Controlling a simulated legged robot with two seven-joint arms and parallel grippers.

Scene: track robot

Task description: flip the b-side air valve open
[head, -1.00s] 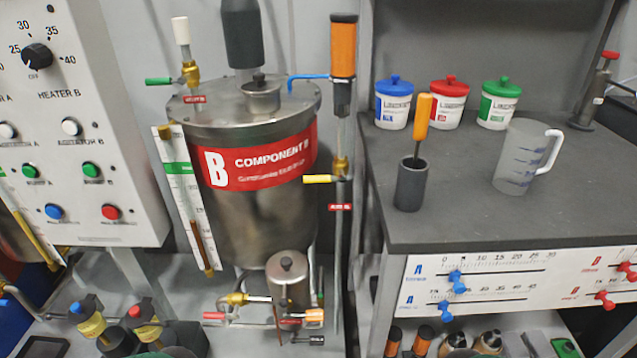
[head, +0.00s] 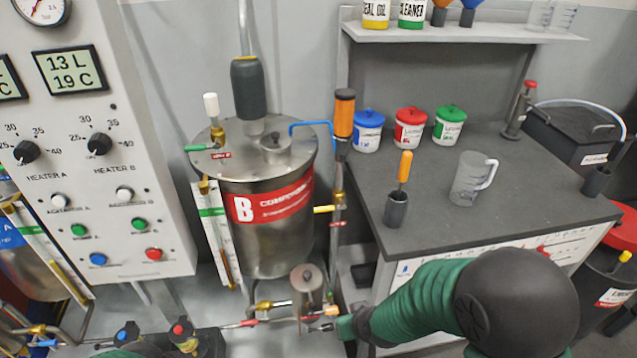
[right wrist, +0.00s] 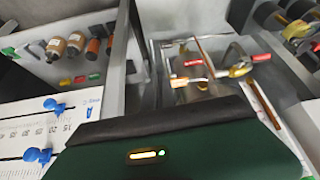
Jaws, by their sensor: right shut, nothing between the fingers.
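The silver tank marked B (head: 262,235) stands at the centre of the head view. A green-handled valve (head: 200,147) with a red tag sits on its lid. A yellow valve lever (head: 323,209) sticks out left from the upright pipe at the tank's right, above a red label. Label text is too small to tell which valve is the air one. My right gripper (head: 345,327), on a green-sleeved arm, is low at the front right of the tank, near the red-handled lower pipe valves (head: 250,322). It is shut and empty. My left gripper is not in view.
A dark workbench (head: 440,215) at right holds a cup with an orange-handled tool (head: 397,205), a jug (head: 472,180) and lidded tubs. A control panel (head: 100,150) stands at left. Blue slider knobs (right wrist: 40,156) show in the right wrist view.

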